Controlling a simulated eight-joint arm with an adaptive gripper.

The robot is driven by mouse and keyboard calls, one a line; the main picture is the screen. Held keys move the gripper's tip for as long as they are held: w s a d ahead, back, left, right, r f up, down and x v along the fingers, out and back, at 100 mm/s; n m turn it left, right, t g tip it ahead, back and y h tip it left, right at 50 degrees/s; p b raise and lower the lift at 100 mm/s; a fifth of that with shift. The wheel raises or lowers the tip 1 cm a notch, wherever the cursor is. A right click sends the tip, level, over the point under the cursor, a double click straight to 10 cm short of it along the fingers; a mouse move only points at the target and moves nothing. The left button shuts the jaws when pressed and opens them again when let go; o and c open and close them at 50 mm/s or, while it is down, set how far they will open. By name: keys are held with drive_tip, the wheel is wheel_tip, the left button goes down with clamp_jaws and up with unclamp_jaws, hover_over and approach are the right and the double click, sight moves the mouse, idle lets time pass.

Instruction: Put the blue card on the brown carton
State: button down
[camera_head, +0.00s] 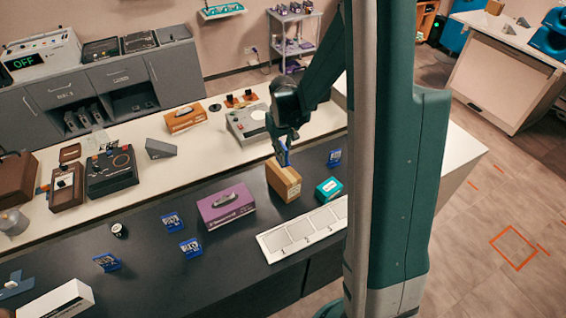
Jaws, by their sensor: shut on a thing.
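The brown carton (290,186) stands upright on the dark counter, right of the purple box. My gripper (284,152) is directly over the carton's top. It is shut on a blue card (283,159), of which only a small part shows. I cannot tell whether that card touches the carton. Other blue cards stand on the counter: one (335,157) behind and right of the carton, and several to the left, among them one (172,221) and another (190,247).
A purple box (227,206) stands left of the carton and a teal box (328,189) right of it. A white tray (268,251) lies in front. An orange box (185,119) and machines sit on the white counter behind. My arm column hides the counter's right part.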

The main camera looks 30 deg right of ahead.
sight(283, 146)
drive_tip(key=shift+f, duration=2.05)
drive_tip(key=shift+f, duration=0.2)
drive_tip(key=c, duration=2.6)
unclamp_jaws()
drive_tip(key=shift+o, duration=0.2)
drive_tip(key=shift+r, duration=0.25)
drive_tip(key=shift+r, duration=5.95)
